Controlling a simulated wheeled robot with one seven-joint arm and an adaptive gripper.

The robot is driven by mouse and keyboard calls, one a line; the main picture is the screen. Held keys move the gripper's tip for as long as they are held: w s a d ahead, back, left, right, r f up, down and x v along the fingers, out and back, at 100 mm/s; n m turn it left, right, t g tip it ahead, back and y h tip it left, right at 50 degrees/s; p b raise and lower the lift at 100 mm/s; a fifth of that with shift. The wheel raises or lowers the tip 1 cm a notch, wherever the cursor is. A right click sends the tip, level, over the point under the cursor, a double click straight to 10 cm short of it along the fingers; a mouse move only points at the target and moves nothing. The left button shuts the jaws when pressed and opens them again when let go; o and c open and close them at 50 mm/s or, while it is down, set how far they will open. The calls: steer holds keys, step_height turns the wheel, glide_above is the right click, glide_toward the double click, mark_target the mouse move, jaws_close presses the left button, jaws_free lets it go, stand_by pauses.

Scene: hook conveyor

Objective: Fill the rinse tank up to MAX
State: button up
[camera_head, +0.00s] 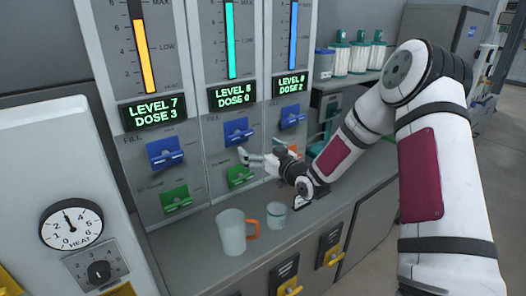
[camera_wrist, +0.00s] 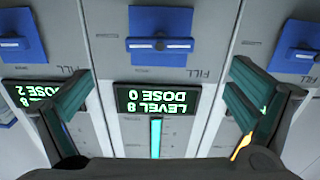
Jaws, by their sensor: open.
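The dosing unit has three panels. The left display (camera_head: 154,111) reads LEVEL 7, DOSE 3, under a yellow gauge (camera_head: 145,55). The middle display (camera_head: 232,95) reads LEVEL 8, DOSE 0, clear in the upside-down wrist view (camera_wrist: 157,99), under a teal gauge (camera_head: 230,45). The right display (camera_head: 290,83) shows DOSE 2 under a blue gauge (camera_head: 293,35). Blue FILL levers (camera_head: 165,153) (camera_head: 237,131) (camera_head: 292,115) sit below the displays. Which panel is the rinse tank is unreadable. My gripper (camera_head: 248,157) is open and empty before the middle panel, apart from its FILL lever (camera_wrist: 160,37).
Green levers (camera_head: 176,199) (camera_head: 240,176) sit below the blue ones; the right one is hidden. A jug with orange handle (camera_head: 232,233) and a small cup (camera_head: 276,215) stand on the counter (camera_head: 190,240). A heat dial (camera_head: 71,225) is at left; bottles (camera_head: 360,55) stand behind.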

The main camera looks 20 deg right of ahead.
steer(key=shift+v, duration=1.3)
steer(key=s+r+m+g+h, duration=0.1)
steer(key=s+r+g+h, duration=0.4)
steer(key=s, duration=0.4)
steer(key=s+r+g+h, duration=0.2)
steer(key=s+r+g, duration=0.1)
steer(key=s+r, duration=0.55)
steer(key=s+a+m+g, duration=0.1)
steer(key=s+a+g, duration=0.1)
steer(key=s, duration=1)
steer(key=s+a+m+g+y, duration=0.1)
steer(key=s+a+m+g, duration=0.1)
steer(key=s, duration=1.1)
steer(key=shift+f, duration=0.3)
